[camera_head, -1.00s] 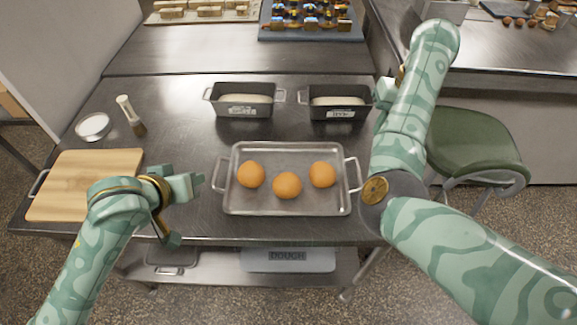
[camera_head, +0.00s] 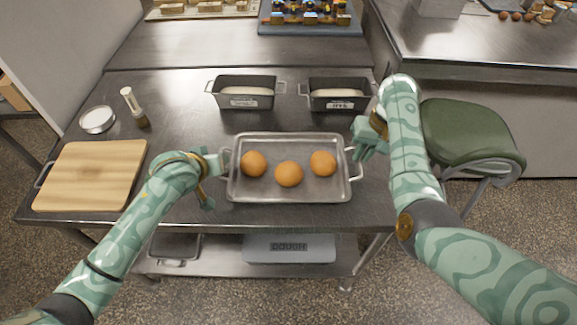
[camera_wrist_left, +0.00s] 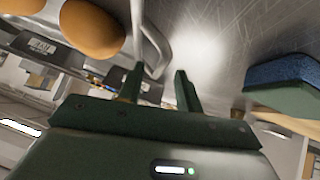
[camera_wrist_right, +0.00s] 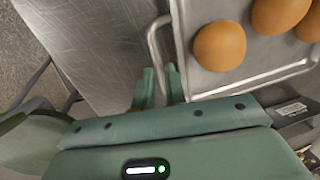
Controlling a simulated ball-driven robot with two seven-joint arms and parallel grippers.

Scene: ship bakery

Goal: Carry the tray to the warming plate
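The metal tray (camera_head: 310,195) lies on the steel table with three round orange-brown buns (camera_head: 289,174) in it. It has a wire handle at each end. My left gripper (camera_head: 214,180) is open at the left handle (camera_head: 226,178); in the left wrist view its fingers (camera_wrist_left: 160,85) are apart, with the handle (camera_wrist_left: 153,45) near their tips. My right gripper (camera_head: 360,140) is beside the right handle (camera_head: 356,165); in the right wrist view its fingers (camera_wrist_right: 160,80) stand a narrow gap apart, with the handle (camera_wrist_right: 153,42) at their tips. I cannot identify the warming plate for certain.
Two dark loaf tins (camera_head: 245,92) (camera_head: 338,96) with dough stand behind the tray. A cutting board (camera_head: 90,175), a brush (camera_head: 136,108) and a round white-topped dish (camera_head: 97,120) are at left. A green stool (camera_head: 465,130) stands right. A loaded blue board (camera_head: 308,32) is at the back.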

